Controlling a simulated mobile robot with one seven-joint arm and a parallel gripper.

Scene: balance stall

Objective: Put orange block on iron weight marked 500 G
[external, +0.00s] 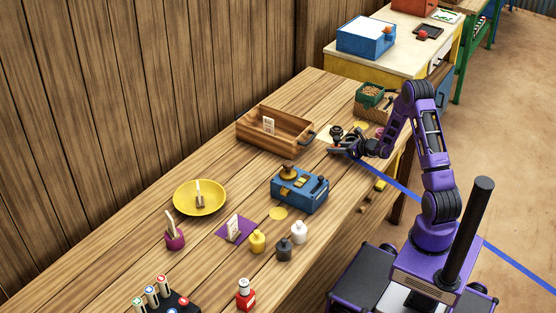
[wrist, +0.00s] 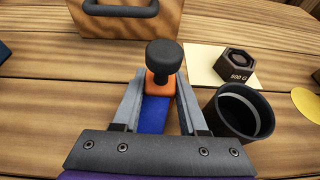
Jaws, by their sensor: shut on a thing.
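In the wrist view an orange block (wrist: 158,88) sits between the fingertips of my gripper (wrist: 158,98), which is shut on it. A black round knob (wrist: 163,56) stands directly above the orange block in the picture; I cannot tell whether it is part of it. A blue surface (wrist: 154,115) shows between the fingers, nearer the camera. The dark hexagonal iron weight marked 500 G (wrist: 236,66) rests on a pale card (wrist: 205,72), to the right of the block and apart from it. In the external view my gripper (external: 343,147) is low over the table's right part.
A dark open cup (wrist: 241,114) stands close beside my right finger. A wooden box with a black handle (external: 272,133) lies just beyond. A green container (external: 371,95) stands further back. A blue balance-like device (external: 299,190) and a yellow plate (external: 199,198) are on the nearer table.

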